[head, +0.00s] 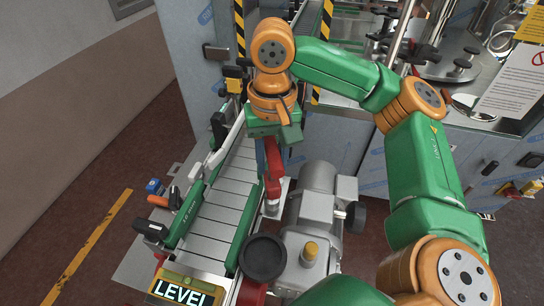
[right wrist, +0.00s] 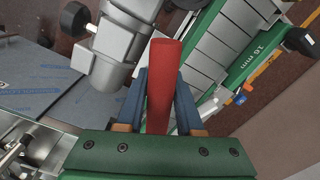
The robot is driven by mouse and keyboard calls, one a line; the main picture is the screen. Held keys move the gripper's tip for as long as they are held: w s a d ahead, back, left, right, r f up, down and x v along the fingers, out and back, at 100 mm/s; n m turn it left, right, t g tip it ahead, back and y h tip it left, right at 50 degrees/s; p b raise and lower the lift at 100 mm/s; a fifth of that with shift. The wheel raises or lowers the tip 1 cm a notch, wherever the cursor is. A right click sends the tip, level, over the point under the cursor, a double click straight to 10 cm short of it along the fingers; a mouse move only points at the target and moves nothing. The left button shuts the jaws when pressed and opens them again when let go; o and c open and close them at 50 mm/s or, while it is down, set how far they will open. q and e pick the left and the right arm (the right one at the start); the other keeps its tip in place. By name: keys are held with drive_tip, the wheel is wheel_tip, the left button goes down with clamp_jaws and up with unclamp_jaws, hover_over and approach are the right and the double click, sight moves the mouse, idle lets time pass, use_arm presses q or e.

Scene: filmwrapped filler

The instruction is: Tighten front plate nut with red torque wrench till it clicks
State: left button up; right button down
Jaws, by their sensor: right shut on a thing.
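The red torque wrench (head: 273,160) is between the blue fingers of my right gripper (head: 267,158), which is shut on it. In the head view it hangs below the green gripper body, and its lower end is by a small grey part at the right edge of the slatted conveyor. In the right wrist view the red handle (right wrist: 160,85) stands between the two blue fingers (right wrist: 161,76). I cannot make out the front plate nut, nor tell whether the wrench touches it. My left gripper is not in view.
The slatted conveyor (head: 215,220) has green side rails. A grey motor (head: 315,205) stands close to the right of the wrench. A "LEVEL" display (head: 183,290) is at the bottom. Steel machine housing lies behind, and open floor (head: 70,220) lies to the left.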

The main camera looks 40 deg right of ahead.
sight(271, 144)
drive_tip(key=shift+f, duration=0.65)
drive_tip(key=shift+r+m+p, duration=0.15)
drive_tip(key=shift+m+p, duration=0.25)
drive_tip(key=shift+m, duration=0.2)
drive_tip(key=m, duration=1.2)
drive_tip(key=shift+w, duration=0.1)
drive_tip(key=shift+r, duration=2.9)
